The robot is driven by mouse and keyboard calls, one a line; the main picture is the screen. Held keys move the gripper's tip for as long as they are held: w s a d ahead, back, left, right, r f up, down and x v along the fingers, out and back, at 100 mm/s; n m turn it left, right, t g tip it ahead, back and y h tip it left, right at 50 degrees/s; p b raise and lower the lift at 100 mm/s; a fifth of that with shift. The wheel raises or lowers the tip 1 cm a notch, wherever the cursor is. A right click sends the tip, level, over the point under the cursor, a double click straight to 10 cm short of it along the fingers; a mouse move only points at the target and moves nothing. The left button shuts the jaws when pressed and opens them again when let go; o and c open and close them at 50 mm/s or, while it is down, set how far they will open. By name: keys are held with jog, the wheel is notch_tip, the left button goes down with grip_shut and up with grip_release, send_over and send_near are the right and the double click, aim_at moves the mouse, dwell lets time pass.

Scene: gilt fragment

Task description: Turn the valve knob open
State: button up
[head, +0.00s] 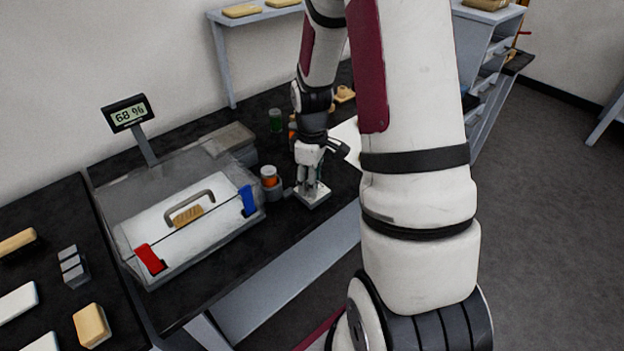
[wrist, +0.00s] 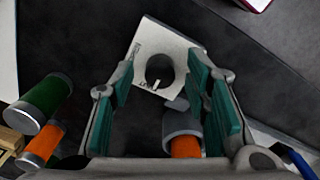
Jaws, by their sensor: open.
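The valve knob (wrist: 160,68) is a dark round knob on a pale square plate (wrist: 146,42), with a white mark at its lower edge in the wrist view. The plate carries small print too small to read surely. In the head view the plate (head: 316,197) lies on the black bench top, and the knob is mostly hidden by my gripper (head: 310,178). My gripper (wrist: 163,78) is open, with teal pads on either side of the knob in the wrist view. I cannot tell whether the pads touch it.
An orange jar (head: 269,182) stands close left of the plate. A green cylinder (head: 276,120) stands behind. A display (head: 128,114) reads 68 %. The bench's front edge is near.

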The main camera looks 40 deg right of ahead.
grip_shut()
jog(key=shift+m, duration=0.4)
jog(key=m, duration=0.3)
jog(key=shift+m, duration=0.3)
jog(key=m, duration=0.9)
jog(key=shift+a, duration=0.1)
jog(key=shift+m, duration=2.3)
